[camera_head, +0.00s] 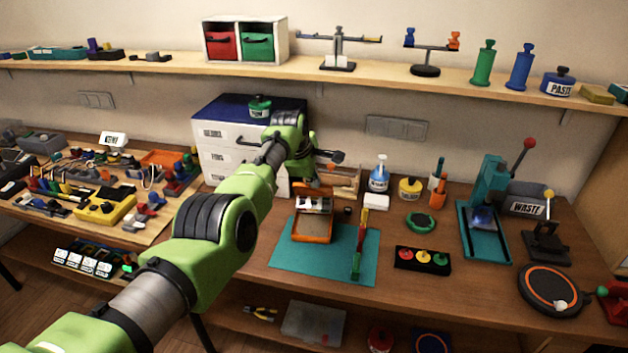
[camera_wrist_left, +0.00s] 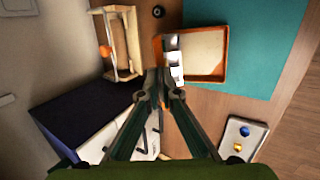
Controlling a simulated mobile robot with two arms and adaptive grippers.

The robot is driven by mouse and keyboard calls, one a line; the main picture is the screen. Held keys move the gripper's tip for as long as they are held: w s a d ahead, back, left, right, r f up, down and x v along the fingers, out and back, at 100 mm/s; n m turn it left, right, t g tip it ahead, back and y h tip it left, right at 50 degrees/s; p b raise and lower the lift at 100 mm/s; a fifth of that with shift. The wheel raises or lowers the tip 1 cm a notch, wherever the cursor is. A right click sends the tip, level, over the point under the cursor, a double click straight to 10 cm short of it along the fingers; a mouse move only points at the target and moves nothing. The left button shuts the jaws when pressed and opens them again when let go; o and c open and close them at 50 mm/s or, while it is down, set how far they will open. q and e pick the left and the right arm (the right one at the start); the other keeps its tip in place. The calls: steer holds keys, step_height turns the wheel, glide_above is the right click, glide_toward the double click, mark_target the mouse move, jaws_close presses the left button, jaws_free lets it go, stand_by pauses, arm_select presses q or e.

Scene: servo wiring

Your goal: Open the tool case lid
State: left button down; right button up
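I cannot tell for certain which thing is the tool case; no clearly marked case or lid shows. A shallow orange tray (camera_head: 312,228) with white pieces at its far end sits on the teal mat (camera_head: 345,270). The tray also shows in the left wrist view (camera_wrist_left: 205,55), just beyond the fingertips. My left gripper (camera_wrist_left: 158,80) points down over the bench between the tray and the drawer cabinet. Its fingers converge and look shut, with nothing clearly held. In the head view my arm hides part of the bench. My right gripper is not in view.
A white drawer cabinet (camera_head: 215,155) with a blue top stands beside my left arm. A wooden holder (camera_head: 345,180) is behind the tray. A teal press (camera_head: 485,205) stands at right. A clear box (camera_head: 313,323) lies on the lower shelf. A grey tray (camera_wrist_left: 232,150) holds two small balls.

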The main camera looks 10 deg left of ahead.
arm_select(q)
steer(key=shift+w+r, duration=0.1)
steer(key=shift+r, duration=0.05)
steer(key=c, duration=2.3)
jaws_free()
steer(key=v, duration=1.2)
